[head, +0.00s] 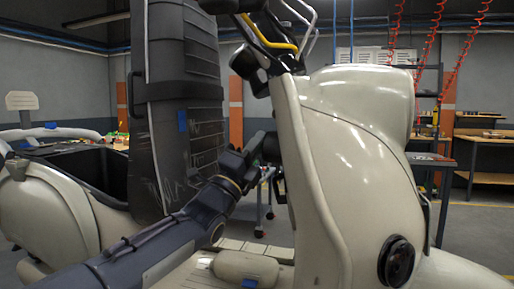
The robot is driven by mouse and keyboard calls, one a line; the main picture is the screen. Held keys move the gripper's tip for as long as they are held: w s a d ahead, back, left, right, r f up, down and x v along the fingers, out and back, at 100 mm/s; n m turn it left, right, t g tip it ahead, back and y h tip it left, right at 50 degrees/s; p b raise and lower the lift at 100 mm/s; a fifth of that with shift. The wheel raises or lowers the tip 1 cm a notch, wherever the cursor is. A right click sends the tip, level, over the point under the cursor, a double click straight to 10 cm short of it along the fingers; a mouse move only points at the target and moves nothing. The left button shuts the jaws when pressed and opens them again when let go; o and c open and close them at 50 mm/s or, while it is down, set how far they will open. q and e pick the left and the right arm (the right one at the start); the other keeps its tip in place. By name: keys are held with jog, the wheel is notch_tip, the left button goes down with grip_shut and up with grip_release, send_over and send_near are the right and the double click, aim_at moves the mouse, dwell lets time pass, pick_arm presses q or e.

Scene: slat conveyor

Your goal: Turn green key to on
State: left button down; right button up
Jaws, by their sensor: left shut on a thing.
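A cream scooter-like vehicle fills the right half, with its front body (345,150) and a yellow and silver lever area (268,35) at the top. My left arm comes in from the lower left, and my left gripper (262,148) is at the inner side of the tall front panel (300,150). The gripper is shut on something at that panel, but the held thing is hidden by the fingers. I cannot see the green key or which way it is turned. My right gripper is not in view.
A tall dark grey case (182,90) with chalk marks and blue tape stands close to the left of the gripper. A cream sidecar-like body (50,215) is at the left. Workbenches (482,140) stand behind at the right. Red coiled hoses (437,45) hang there.

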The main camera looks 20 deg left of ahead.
pick_arm(q)
jog(key=c, duration=1.5)
grip_release()
jog(key=shift+o, duration=0.2)
jog(key=shift+s, duration=0.1)
jog(key=b+v, duration=0.1)
jog(key=v, duration=0.6)
jog(key=shift+s+a+f+b, duration=0.15)
jog(key=shift+s+f+b, duration=0.1)
jog(key=shift+b, duration=0.1)
jog(key=b+v, duration=0.6)
